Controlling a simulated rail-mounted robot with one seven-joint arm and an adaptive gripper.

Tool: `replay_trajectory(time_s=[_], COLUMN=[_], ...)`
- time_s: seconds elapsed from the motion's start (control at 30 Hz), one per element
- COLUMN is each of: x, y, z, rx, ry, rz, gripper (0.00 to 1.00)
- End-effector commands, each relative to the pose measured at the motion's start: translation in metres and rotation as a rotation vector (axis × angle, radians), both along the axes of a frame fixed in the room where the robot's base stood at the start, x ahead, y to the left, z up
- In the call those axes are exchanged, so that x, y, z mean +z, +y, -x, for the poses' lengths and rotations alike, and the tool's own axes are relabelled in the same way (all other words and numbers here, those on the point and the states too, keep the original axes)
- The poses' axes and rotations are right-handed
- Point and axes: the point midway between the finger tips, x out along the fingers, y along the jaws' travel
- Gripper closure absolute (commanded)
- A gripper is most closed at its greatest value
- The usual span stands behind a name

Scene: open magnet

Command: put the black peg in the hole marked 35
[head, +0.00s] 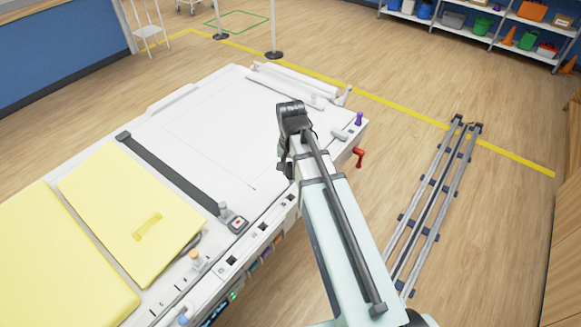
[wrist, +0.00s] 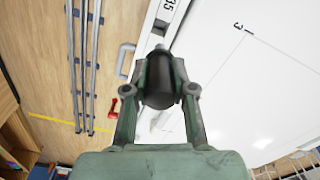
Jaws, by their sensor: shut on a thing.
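In the wrist view, my gripper (wrist: 163,92) is shut on the black peg (wrist: 158,82), a dark cylinder held between the two green fingers. A grey end shows past the peg's far side. The marking 35 (wrist: 168,5) is at the top edge of the wrist view, on the white rim, beyond the peg.
The white table (head: 200,120) carries yellow pads (head: 130,210) and a dark bar (head: 170,170) at left. A purple knob (head: 359,118) and a red handle (head: 358,157) stand at its right corner. Rails (head: 425,205) lie on the floor at right.

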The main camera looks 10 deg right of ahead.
Motion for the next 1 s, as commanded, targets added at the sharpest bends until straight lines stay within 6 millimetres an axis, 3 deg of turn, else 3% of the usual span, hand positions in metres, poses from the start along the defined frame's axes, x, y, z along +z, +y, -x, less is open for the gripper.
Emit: replay_trajectory(time_s=[1.0], x=[-0.070], y=[0.000], z=[0.000], rx=[0.000], ry=[0.001], rz=[0.000], gripper=[1.00])
